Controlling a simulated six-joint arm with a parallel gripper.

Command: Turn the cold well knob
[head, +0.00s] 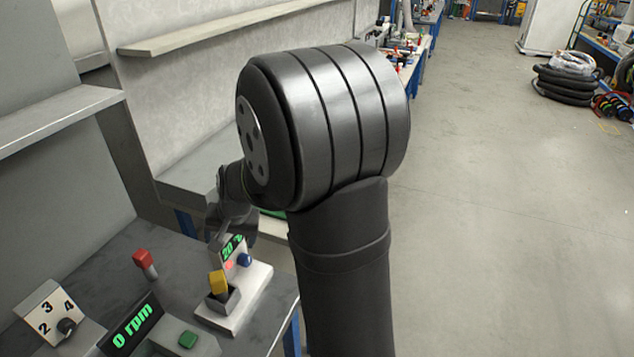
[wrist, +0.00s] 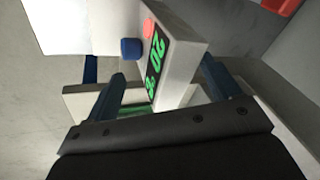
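A blue knob (head: 244,260) sits on the sloped face of a small light-grey unit (head: 257,283), beside a green "20 °C" display (head: 233,246) and a light-red button (head: 228,265). No label naming the cold well is readable. In the wrist view the blue knob (wrist: 131,48) is left of the display (wrist: 158,65), beyond my fingertips. My gripper (wrist: 163,72) is open, its two dark fingers apart with the display unit showing between them. Nothing is held. In the head view my gripper (head: 232,222) is just behind and above the display, partly hidden by my arm.
A yellow-topped lever (head: 218,283) stands in front of the blue knob. A red-topped lever (head: 144,260), a "0 rpm" display (head: 132,325), a green button (head: 188,339) and a numbered dial (head: 66,326) are on the bench. A shelf (head: 60,120) overhangs at left.

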